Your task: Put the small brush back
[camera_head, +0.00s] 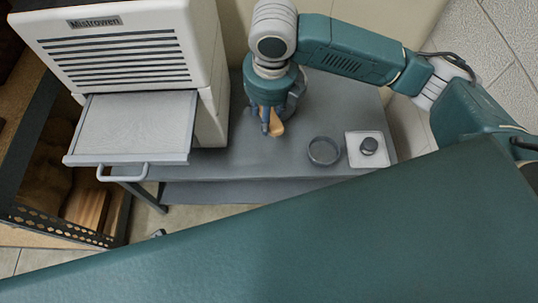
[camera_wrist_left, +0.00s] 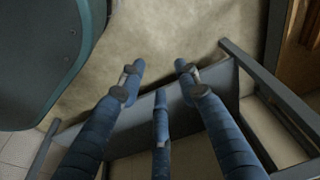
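A small tan wooden piece, which looks like part of the small brush (camera_head: 277,128), shows at the fingers of my right gripper (camera_head: 270,120) over the grey bench. The gripper points down and its fingers are close around the piece. Its palm hides most of the grasp, so I cannot tell whether the fingers are closed on it or whether it touches the bench. My left gripper (camera_wrist_left: 160,85) shows in the left wrist view with its three blue fingers spread and nothing between them. The large teal link across the front of the head view is mine.
A grey bench (camera_head: 230,170) carries a white slatted cabinet (camera_head: 125,45) marked "Mistrowen", with a flat tray (camera_head: 137,125) and handle sticking out at its front. A round grey dish (camera_head: 324,151) and a white square plate (camera_head: 383,157) with a dark round knob stand right. A dark shelf (camera_head: 65,228) is left.

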